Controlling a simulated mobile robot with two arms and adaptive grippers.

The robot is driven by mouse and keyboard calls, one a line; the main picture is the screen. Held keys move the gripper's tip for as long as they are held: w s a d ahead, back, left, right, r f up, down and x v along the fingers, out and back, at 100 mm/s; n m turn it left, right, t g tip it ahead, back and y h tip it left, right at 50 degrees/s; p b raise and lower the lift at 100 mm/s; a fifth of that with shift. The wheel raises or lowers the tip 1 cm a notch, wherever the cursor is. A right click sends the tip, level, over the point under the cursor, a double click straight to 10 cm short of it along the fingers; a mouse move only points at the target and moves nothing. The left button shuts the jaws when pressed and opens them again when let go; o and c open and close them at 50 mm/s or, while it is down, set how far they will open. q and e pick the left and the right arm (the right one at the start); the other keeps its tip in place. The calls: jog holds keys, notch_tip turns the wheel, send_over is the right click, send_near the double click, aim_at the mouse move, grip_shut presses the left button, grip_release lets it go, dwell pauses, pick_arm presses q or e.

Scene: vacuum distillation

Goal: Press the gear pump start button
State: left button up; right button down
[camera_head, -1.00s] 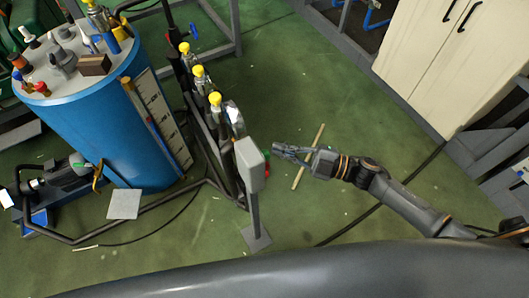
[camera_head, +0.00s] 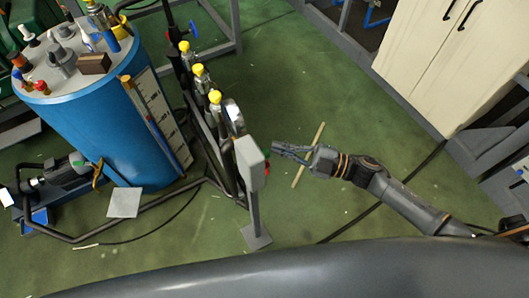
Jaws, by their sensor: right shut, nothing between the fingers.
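A grey control box (camera_head: 249,162) stands on a thin grey post with a square foot (camera_head: 256,237), left of the picture's middle. A small part of its button side shows at its right edge, with a red spot (camera_head: 267,167); the button faces are mostly hidden from this angle. My right gripper (camera_head: 276,148) is shut and empty. Its fingertips point left at the box's right side, close to it; I cannot tell whether they touch. My left gripper is not in view.
A blue tank (camera_head: 105,125) with fittings on top stands at the left. Pipes with yellow-capped valves (camera_head: 199,71) rise behind the box. A cream cabinet (camera_head: 440,60) stands at the right. A thin stick (camera_head: 309,155) lies on the open green floor.

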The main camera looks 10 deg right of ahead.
dwell(0.4)
jog(key=shift+s+a, duration=0.15)
jog(key=shift+a, duration=0.3)
jog(key=shift+s+a+p, duration=0.1)
jog(key=shift+a+p, duration=0.1)
jog(key=shift+p, duration=0.1)
dwell(0.3)
jog(key=shift+d, duration=0.1)
jog(key=shift+w+d, duration=0.25)
jog(key=shift+d, duration=0.3)
jog(key=w+d+b, duration=0.2)
jog(key=d, duration=0.3)
jog(key=shift+d, duration=0.35)
